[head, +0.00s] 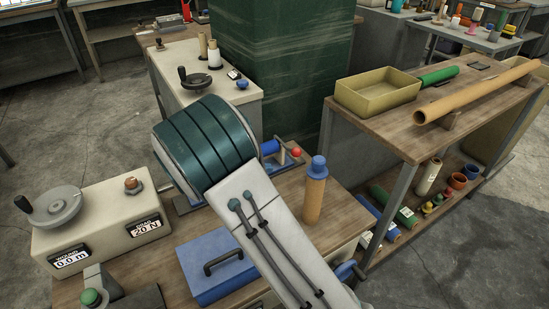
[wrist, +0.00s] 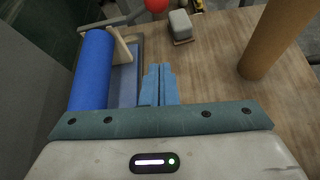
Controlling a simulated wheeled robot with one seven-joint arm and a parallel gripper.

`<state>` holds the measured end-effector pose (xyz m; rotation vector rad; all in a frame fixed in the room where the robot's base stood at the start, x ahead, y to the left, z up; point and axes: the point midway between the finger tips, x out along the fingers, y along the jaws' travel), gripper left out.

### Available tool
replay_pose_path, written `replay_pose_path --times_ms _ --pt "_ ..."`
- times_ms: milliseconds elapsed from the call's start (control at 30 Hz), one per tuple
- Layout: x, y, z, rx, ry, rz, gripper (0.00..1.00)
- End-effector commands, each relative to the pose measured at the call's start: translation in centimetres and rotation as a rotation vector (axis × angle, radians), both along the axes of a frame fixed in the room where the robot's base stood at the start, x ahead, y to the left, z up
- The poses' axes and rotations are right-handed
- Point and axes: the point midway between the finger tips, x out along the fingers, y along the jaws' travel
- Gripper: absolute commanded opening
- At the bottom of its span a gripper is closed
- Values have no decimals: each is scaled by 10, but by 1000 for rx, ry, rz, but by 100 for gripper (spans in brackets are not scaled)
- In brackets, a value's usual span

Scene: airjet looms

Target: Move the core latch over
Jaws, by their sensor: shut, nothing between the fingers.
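A red ball knob (head: 296,152), which looks like the end of the core latch, stands by a small wooden-sided stand at the back of the bench. A blue roll (wrist: 90,70) lies in the stand beside a wooden upright (wrist: 122,48); the roll also shows in the head view (head: 269,147). My gripper (wrist: 158,72) has its blue fingers together and empty, right of the stand and short of the knob. In the head view my arm hides it.
A tan cylinder with a blue top (head: 315,190) stands right of my arm; it also shows in the wrist view (wrist: 268,45). A small grey block (wrist: 181,25) sits right of the knob. A blue case (head: 215,268) and a dial box (head: 95,225) are at the front left.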

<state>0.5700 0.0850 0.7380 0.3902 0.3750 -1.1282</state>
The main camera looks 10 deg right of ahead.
Motion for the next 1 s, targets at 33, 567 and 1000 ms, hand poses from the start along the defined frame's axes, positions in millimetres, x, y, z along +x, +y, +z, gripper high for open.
replay_pose_path --times_ms 33,567,1000 --pt "2 -4 -5 -2 1 1 0" --pt "35 -72 -27 4 -5 7 0" --pt "33 -77 -5 1 0 5 0"
